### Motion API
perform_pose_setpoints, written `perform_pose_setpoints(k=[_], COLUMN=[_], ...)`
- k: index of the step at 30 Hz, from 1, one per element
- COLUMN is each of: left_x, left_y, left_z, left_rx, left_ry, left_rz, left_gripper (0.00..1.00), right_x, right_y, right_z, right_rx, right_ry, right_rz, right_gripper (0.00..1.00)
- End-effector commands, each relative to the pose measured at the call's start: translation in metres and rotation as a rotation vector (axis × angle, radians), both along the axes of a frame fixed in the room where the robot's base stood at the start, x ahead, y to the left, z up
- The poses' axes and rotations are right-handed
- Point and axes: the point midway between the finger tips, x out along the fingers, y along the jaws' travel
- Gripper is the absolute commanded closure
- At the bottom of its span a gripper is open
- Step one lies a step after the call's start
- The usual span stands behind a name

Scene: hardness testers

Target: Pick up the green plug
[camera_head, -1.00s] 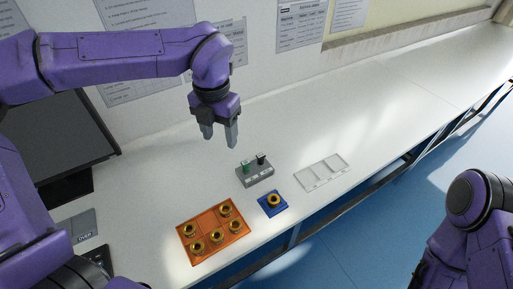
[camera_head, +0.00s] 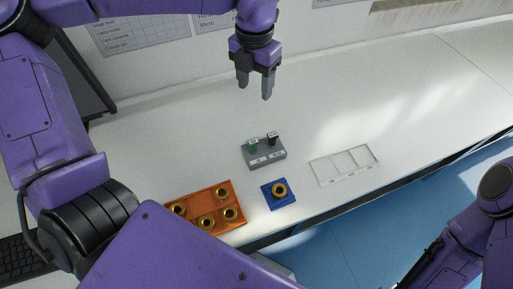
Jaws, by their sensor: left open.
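The green plug (camera_head: 253,145) stands upright in a grey holder block (camera_head: 265,159) on the white table. A black plug (camera_head: 272,138) stands beside it in the same block, to its right. My left gripper (camera_head: 254,91) is open and empty, pointing down. It appears above and behind the holder block, apart from both plugs. The fingers of my right gripper are out of the picture; only part of my right arm shows at the lower right.
An orange tray (camera_head: 232,226) with several brass rings is partly hidden by my arm. A blue square base (camera_head: 270,203) holds one brass ring (camera_head: 279,190). An empty white compartment tray (camera_head: 321,178) lies to the right. A keyboard (camera_head: 18,258) is at lower left. The table behind the block is clear.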

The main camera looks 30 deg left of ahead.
Motion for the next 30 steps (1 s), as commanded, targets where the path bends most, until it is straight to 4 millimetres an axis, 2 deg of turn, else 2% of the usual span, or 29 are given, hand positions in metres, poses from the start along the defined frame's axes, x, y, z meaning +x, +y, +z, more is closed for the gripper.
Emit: perform_pose_setpoints(k=[1,8,15,17,19,23,30], left_x=[0.0,-0.001,-0.001,-0.001,0.0,0.0,0.0], left_y=[0.001,0.002,0.002,0.002,0.001,0.001,0.002], left_z=[-0.017,-0.064,-0.133,-0.145,-0.152,-0.162,-0.2], left_rx=[0.0,0.0,0.0,0.0,0.0,0.0,0.0], left_ry=[0.0,0.001,0.001,0.0,0.0,0.002,0.003], left_rz=[0.001,0.004,0.004,0.004,0.003,0.002,0.002], left_gripper=[0.43,0.43,0.43,0.43,0.43,0.43,0.43], right_x=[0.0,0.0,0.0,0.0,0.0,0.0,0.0], right_y=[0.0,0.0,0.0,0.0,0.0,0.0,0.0], right_z=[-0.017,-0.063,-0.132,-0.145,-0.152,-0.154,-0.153], right_rx=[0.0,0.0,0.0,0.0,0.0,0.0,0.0], right_ry=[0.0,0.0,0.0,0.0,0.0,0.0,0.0], right_rz=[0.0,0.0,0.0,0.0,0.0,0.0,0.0], right_gripper=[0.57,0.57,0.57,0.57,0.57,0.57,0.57])
